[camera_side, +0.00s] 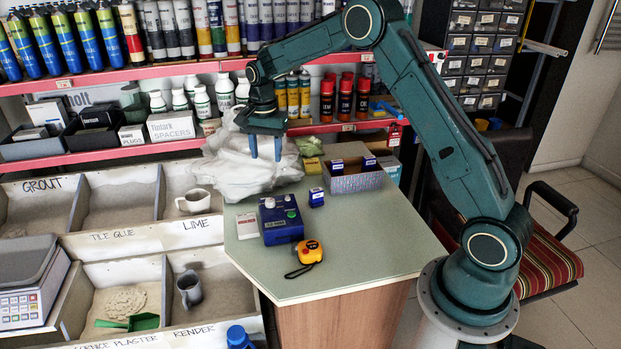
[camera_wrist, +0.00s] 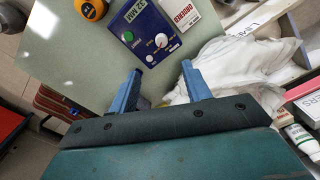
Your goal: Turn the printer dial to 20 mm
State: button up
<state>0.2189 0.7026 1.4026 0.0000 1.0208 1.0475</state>
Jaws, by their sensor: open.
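The printer is a blue box (camera_side: 281,220) on the counter top. In the wrist view the printer (camera_wrist: 136,27) shows a green button (camera_wrist: 129,36), a light dial (camera_wrist: 161,40) with a scale around it and a smaller light knob (camera_wrist: 150,58). The scale's numbers are too small to read. My gripper (camera_side: 265,147) is above the counter, behind and above the printer, by the white cloth heap. In the wrist view my gripper (camera_wrist: 163,77) has its two blue fingers apart with nothing between them, short of the dial and not touching it.
A small blue box (camera_side: 316,197) and a grey bin (camera_side: 352,181) stand behind. White plastic bags (camera_side: 240,170) are heaped at the back left. The front right counter is clear.

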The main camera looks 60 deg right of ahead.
aim_at(270, 200)
jog(key=shift+w+d+f, duration=0.15)
jog(key=shift+w+f, duration=0.05)
jog(key=shift+f, duration=0.25)
jog(key=shift+w+d+f, duration=0.15)
jog(key=shift+f, duration=0.25)
notch_tip(270, 200, down, 14)
jog(key=shift+r, duration=0.1)
dwell(0.4)
jog(key=c, duration=1)
